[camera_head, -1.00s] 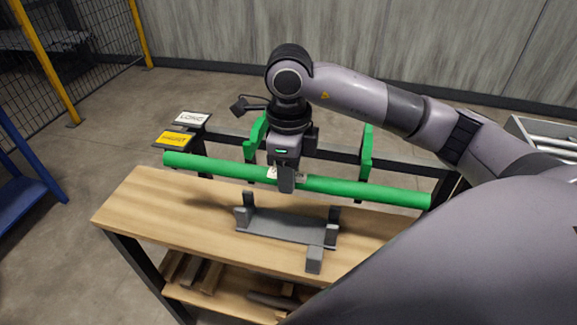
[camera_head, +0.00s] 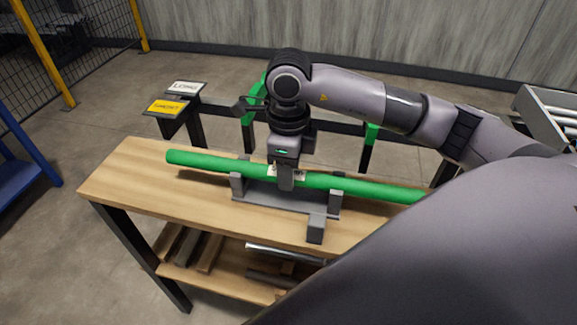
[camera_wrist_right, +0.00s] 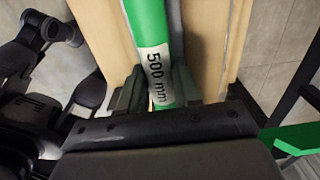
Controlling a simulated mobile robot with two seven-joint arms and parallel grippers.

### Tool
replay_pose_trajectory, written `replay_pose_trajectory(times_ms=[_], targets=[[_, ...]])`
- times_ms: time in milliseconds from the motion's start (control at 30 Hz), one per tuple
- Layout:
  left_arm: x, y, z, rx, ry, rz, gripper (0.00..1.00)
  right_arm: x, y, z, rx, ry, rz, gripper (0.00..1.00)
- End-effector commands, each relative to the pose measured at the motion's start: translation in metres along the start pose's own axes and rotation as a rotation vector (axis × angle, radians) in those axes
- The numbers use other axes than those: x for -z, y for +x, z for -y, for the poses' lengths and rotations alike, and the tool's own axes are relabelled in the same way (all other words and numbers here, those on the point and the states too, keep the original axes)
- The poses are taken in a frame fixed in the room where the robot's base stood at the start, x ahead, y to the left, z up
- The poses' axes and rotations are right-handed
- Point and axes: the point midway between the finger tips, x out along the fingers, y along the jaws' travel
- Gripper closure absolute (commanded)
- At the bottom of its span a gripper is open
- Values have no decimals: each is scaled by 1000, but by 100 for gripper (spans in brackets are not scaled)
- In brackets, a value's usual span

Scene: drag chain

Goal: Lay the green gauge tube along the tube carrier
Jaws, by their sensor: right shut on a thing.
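The green gauge tube (camera_head: 378,188) runs nearly left to right above the wooden bench, its left end a little farther back. A white label reading "500 mm" (camera_wrist_right: 157,72) is on it in the right wrist view. My right gripper (camera_head: 286,183) is shut on the tube at this label, pointing down. The grey cradle with upright posts (camera_head: 270,201), which looks like the tube carrier, stands on the bench below. The tube passes at the height of its posts; I cannot tell whether it touches them. My left gripper is not in view.
The wooden bench (camera_head: 128,176) has bare top left of the cradle. Behind it stands a black rail with green brackets (camera_head: 249,133). "LONG" (camera_head: 186,88) and "SHORT" (camera_head: 166,107) signs stand at its left.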

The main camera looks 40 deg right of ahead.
Motion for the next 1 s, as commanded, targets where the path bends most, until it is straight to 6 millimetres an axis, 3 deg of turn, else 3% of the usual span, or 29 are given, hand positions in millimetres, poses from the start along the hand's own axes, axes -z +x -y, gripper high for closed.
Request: replay_pose_trajectory(times_ms=[400,433,500,833,1000], targets=[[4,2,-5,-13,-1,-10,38,0,7,0,1,1,2,100],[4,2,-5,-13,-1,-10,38,0,7,0,1,1,2,61],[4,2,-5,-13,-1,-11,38,0,7,0,1,1,1,38],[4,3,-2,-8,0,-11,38,0,6,0,1,1,0,37],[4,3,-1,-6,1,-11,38,-1,-17,1,3,1,5,37]])
